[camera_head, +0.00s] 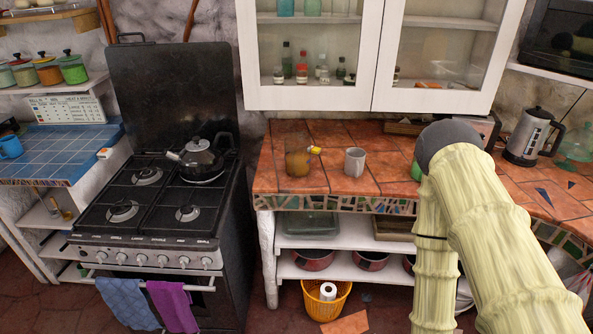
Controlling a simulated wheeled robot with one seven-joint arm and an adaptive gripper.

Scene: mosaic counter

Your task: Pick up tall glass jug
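A see-through, brownish glass vessel (297,162) stands upright on the left part of the tiled counter, and it may be the tall glass jug. A small yellow piece (314,150) shows at its upper right; I cannot tell if it is part of the vessel. A greenish glass vessel (576,146) stands at the far right, cut by the picture edge. My arm is bent in front of the counter on the right, and its lower link runs out of the bottom of the picture. My gripper is out of view, so its state does not show.
A grey mug (355,161) stands just right of the brownish vessel. A green item (416,171) is partly hidden by my arm. A metal kettle (535,136) stands at right. The stove (150,215) is left, and a cabinet (371,105) hangs above the counter.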

